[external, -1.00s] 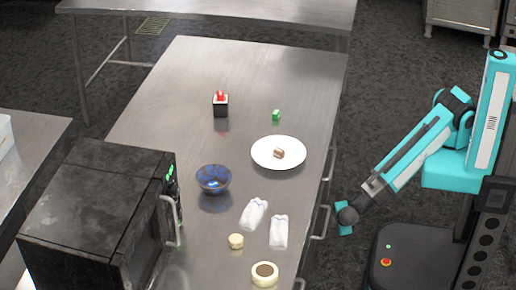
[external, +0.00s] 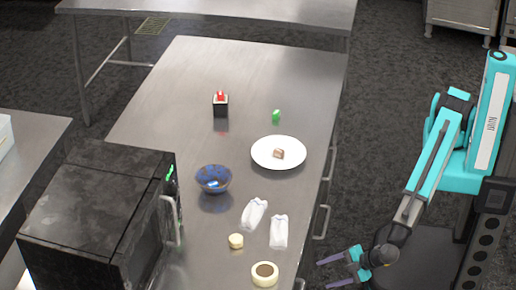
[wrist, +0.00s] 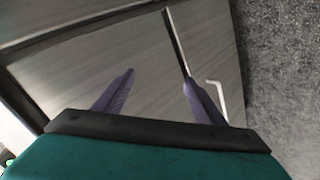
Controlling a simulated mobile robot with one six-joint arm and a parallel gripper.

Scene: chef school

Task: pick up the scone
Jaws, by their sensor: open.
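A small pale, round, scone-like piece (external: 236,241) lies on the steel table near its front. A larger pale round piece with a brown top (external: 264,274) lies just beyond it to the lower right. A small brown and whitish piece (external: 279,154) sits on a white plate (external: 262,160). I cannot tell for sure which is the scone. My gripper (external: 323,275) is open and empty, off the table's right side and apart from all of these. In the wrist view my two purple fingers (wrist: 159,79) are spread before metal panels, with no food in sight.
Two white cloth-like items (external: 279,232), a blue bowl (external: 213,179), a green item (external: 276,116) and a black box with red on top (external: 220,104) stand on the table (external: 180,110). A dark oven (external: 90,215) is at left. Handles (external: 321,222) jut from the table's right side.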

